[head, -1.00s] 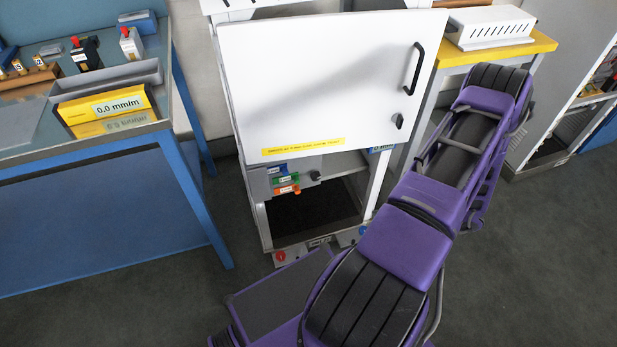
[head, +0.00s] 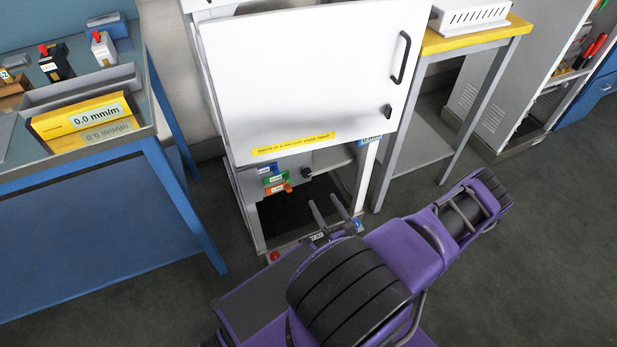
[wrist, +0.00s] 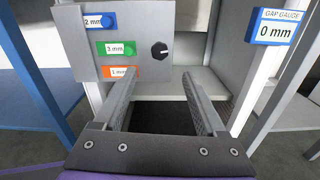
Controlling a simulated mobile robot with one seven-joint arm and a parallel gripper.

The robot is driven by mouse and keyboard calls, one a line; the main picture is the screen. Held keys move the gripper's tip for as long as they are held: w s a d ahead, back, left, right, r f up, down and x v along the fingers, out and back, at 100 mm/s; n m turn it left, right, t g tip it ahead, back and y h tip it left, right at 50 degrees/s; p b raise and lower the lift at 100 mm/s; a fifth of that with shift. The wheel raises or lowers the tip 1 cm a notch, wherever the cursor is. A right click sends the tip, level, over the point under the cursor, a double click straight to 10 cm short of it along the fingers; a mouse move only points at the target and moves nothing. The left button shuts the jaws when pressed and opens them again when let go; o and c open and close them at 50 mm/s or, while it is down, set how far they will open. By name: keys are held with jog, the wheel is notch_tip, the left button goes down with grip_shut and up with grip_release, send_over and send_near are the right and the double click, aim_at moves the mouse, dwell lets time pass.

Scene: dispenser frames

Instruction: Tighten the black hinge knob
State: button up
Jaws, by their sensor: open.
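A small black knob (wrist: 160,50) with a white mark sits on a grey panel (wrist: 143,37) in the wrist view. It also shows in the head view (head: 306,172), right of the coloured tags. A second black knob (head: 386,111) sits below the handle on the white door (head: 310,80). I cannot tell from a label which is the hinge knob. My gripper (wrist: 158,78) is open and empty. Its fingers point toward the panel, with the panel knob ahead between and above the tips, apart from them. The gripper also shows low before the cabinet in the head view (head: 322,198).
Blue 2 mm (wrist: 107,20), green 3 mm (wrist: 118,48) and orange 1 mm (wrist: 121,72) tags are left of the panel knob. A gap gauge (wrist: 276,26) reads 0 mm. The raised door hangs above the panel. A blue bench (head: 100,200) stands left, a yellow-topped table (head: 480,38) right.

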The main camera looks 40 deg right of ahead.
aim_at(308, 175)
jog(key=b+x, duration=0.1)
jog(key=x, duration=1)
jog(key=shift+w, duration=0.35)
jog(key=shift+c, duration=0.2)
grip_shut()
